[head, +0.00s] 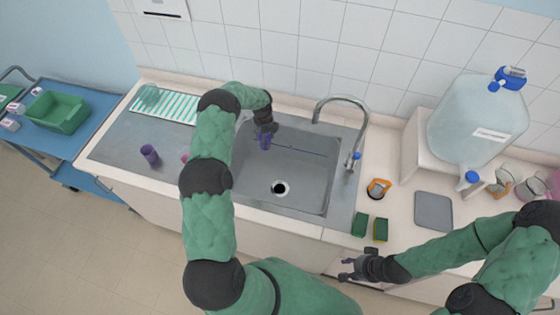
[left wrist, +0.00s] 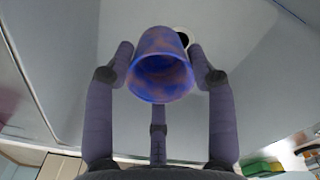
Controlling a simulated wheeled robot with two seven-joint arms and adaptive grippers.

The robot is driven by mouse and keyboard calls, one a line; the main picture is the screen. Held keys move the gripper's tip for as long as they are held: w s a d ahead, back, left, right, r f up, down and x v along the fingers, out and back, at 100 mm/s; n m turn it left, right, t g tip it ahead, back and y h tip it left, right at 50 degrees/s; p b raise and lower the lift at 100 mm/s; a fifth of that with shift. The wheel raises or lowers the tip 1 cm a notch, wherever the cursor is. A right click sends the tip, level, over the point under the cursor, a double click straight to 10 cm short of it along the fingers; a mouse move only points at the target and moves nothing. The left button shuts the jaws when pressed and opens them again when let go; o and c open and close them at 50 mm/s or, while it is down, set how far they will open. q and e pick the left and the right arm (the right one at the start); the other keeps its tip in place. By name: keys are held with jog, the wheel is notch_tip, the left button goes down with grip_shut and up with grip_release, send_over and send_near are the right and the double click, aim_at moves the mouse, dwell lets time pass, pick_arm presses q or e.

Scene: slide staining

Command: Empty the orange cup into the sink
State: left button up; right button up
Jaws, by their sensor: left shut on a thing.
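My left gripper (head: 264,130) is over the back left part of the sink basin (head: 305,170). It is shut on a purple-blue cup (head: 265,143) with orange-brown mottling, which also shows between the fingers in the left wrist view (left wrist: 162,65). The cup's mouth faces the wrist camera and its inside looks blue and orange; I cannot tell whether liquid is in it. The drain (head: 280,188) lies in front of the cup. No plainly orange cup shows. My right gripper (head: 346,270) is open and empty in front of the counter.
A purple cup (head: 149,154) stands on the left worktop, near a striped rack (head: 178,107). The faucet (head: 345,100) arches over the sink's right side. An orange and black object (head: 378,188), sponges (head: 380,229) and a large water bottle (head: 470,120) are on the right.

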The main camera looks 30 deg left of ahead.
pick_arm(q)
jog(key=shift+s+d+r+t+y+p, duration=0.3)
jog(key=shift+d+y+p, duration=0.15)
jog(key=shift+p, duration=0.4)
jog(key=s+d+r+t+y+b, duration=0.1)
jog(key=y+b, duration=0.4)
jog(key=b, duration=1.4)
jog(key=s+d+r+t+y+b, duration=0.1)
jog(key=d+t+y+b, duration=0.4)
jog(key=b, duration=1.4)
jog(key=shift+s+d+y+b, duration=0.3)
jog(key=shift+s+d+y, duration=0.15)
jog(key=shift+s+y, duration=0.35)
jog(key=shift+s+d+r, duration=0.1)
jog(key=shift+s+d, duration=0.1)
